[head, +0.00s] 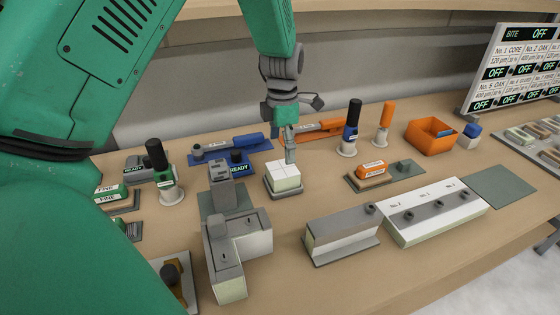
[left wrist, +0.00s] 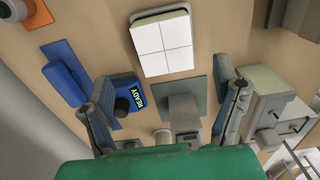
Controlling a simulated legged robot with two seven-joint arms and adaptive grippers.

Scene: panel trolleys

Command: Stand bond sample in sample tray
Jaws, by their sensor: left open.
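A white block (head: 283,174), its top marked into four squares, sits on a small dark grey base (head: 287,192) in mid-bench. It also shows at the top of the left wrist view (left wrist: 163,44). I cannot tell whether it is the bond sample. My left gripper (head: 290,158) points down at the block's back edge in the head view; contact is unclear. In the left wrist view its two fingers (left wrist: 163,82) are spread with nothing between them. A grey tray (head: 530,148) with several small pieces lies at the far right, possibly the sample tray. My right gripper is not in view.
A grey angled fixture (head: 235,245) stands front left of the block. A grey rail block (head: 341,234) and a long white block (head: 434,210) lie front right. Blue (head: 351,127) and orange (head: 386,123) upright tools and an orange bin (head: 431,136) stand behind.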

